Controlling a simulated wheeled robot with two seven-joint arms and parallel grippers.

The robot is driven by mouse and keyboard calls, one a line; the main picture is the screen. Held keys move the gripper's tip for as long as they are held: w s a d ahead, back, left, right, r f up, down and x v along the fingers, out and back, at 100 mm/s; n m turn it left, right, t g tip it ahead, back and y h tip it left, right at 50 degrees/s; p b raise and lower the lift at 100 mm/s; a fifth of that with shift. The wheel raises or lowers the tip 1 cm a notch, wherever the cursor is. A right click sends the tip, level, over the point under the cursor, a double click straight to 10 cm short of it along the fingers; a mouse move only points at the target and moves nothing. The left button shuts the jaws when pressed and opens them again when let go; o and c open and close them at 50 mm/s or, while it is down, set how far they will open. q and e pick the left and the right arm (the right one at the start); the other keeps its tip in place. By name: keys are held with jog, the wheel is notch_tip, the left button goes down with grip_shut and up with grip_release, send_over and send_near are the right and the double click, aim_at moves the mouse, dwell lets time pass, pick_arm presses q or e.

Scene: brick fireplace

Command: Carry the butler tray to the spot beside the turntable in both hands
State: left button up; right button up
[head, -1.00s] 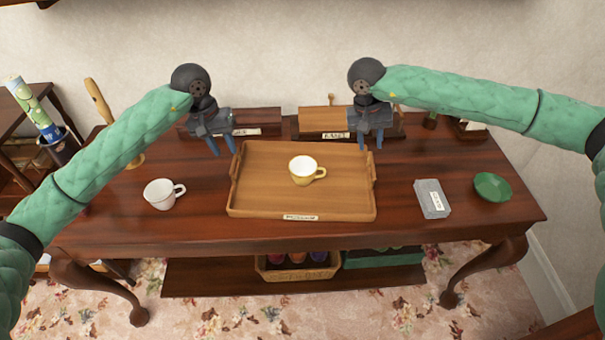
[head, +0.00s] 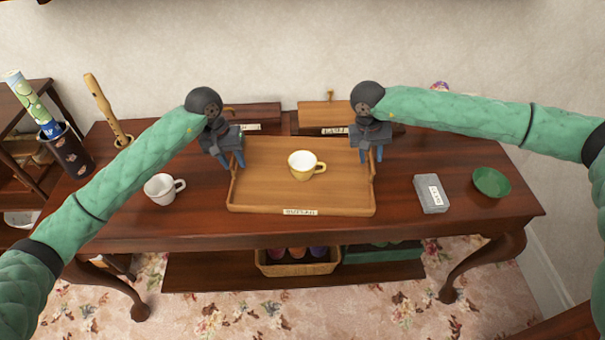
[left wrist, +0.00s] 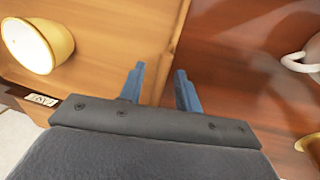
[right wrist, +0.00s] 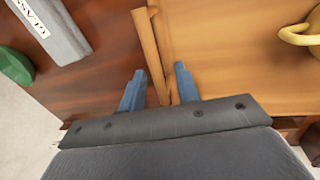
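The wooden butler tray (head: 260,190) lies flat on the dark wooden table, with a raised rim, side handles and a front label. A white and yellow cup (head: 301,169) stands on it. My left gripper (head: 231,160) is open at the tray's left side; in the left wrist view its fingers (left wrist: 159,85) sit apart on either side of the tray's edge. My right gripper (head: 372,153) is open at the right side; in the right wrist view its fingers (right wrist: 159,88) straddle the tray's handle (right wrist: 150,50). I cannot make out a turntable for certain.
A white mug (head: 160,190) stands left of the tray. A grey labelled box (head: 431,195) and a green bowl (head: 491,182) stand to the right. Labelled boxes (head: 325,115) line the back. A recorder (head: 105,105) stands at the back left. Table between tray and grey box is bare.

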pick_arm(q)
jog(key=shift+f, duration=0.15)
pick_arm(e)
jog(key=shift+f, duration=0.15)
pick_arm(q)
grip_shut()
pick_arm(e)
grip_shut()
pick_arm(q)
jog(key=shift+r, duration=0.2)
